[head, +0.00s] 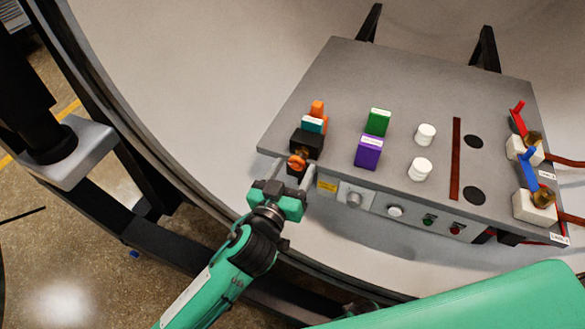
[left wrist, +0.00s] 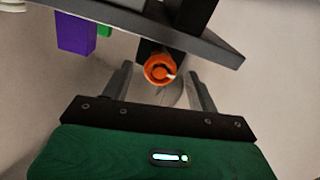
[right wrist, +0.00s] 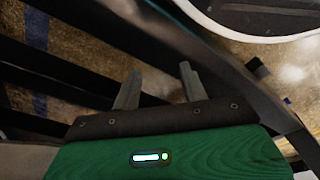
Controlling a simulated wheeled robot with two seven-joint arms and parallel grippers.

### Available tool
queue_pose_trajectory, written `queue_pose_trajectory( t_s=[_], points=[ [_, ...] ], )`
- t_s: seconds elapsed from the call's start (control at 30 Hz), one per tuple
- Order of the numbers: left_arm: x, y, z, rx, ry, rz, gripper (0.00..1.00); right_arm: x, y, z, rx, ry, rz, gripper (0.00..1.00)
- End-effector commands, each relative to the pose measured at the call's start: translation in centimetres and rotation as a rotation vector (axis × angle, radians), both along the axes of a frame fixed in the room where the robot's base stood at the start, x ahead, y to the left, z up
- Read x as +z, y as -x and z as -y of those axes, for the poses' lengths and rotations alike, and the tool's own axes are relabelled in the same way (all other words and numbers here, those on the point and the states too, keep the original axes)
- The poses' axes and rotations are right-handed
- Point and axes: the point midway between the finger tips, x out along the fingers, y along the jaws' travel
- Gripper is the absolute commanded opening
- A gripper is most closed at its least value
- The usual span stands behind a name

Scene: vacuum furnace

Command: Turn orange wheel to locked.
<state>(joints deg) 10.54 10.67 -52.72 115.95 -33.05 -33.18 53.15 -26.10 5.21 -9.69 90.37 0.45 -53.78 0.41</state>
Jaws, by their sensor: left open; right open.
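The orange wheel (head: 297,163) is a small round knob on the front of a black block at the left front corner of the grey panel. In the left wrist view the orange wheel (left wrist: 159,69) has a ring face with a pale mark at its right side. My left gripper (head: 277,176) is open, its two fingers pointing at the wheel. In the left wrist view the fingers (left wrist: 160,88) stand apart on either side of the wheel, with gaps; contact cannot be told. My right gripper (right wrist: 157,90) is open and empty, away from the panel.
The grey panel (head: 360,75) carries a purple block (head: 369,152), a green block (head: 377,122), white knobs (head: 419,169), and red (head: 518,118) and blue (head: 528,172) levers at right. Buttons line its front edge. Black frame bars and floor lie below my right gripper.

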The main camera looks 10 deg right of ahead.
Motion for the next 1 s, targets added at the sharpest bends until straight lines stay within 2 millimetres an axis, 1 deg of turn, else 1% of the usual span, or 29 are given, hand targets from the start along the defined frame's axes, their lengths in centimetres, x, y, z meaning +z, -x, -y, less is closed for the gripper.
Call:
queue_pose_trajectory(
  t_s=[0.13, 0.33, 0.37, 0.4, 0.57, 0.6, 0.9, 1.0],
  points=[
    [0.0, -0.3, 0.2, 0.000, -0.001, 0.001, 0.59, -0.3, 0.1, 0.1, 0.001, 0.001, -0.002, 0.44],
    [0.0, -0.3, 0.2, 0.000, 0.000, 0.000, 0.59, -0.2, -0.1, 0.0, 0.001, 0.001, 0.002, 0.44],
    [0.0, -0.3, 0.2, 0.000, 0.000, 0.000, 0.56, -0.2, -0.1, 0.0, 0.001, 0.001, 0.002, 0.44],
    [0.0, -0.3, 0.2, 0.000, 0.000, 0.000, 0.48, -0.1, -0.2, 0.0, 0.001, 0.001, 0.003, 0.44],
    [0.0, -0.3, 0.2, 0.000, 0.000, 0.000, 0.16, -0.1, -0.2, 0.0, 0.001, 0.000, 0.003, 0.44],
    [0.0, -0.3, 0.2, 0.000, 0.000, 0.000, 0.15, -0.1, -0.2, 0.0, 0.001, 0.000, 0.003, 0.44],
    [0.1, -0.3, 0.2, 0.001, -0.032, 0.020, 0.15, 0.0, -0.2, 0.0, 0.002, -0.002, 0.011, 0.44],
    [0.2, -0.3, 0.2, 0.002, -0.067, 0.045, 0.15, -1.7, 0.5, 0.2, 0.003, 0.001, 0.000, 0.44]
  ],
)
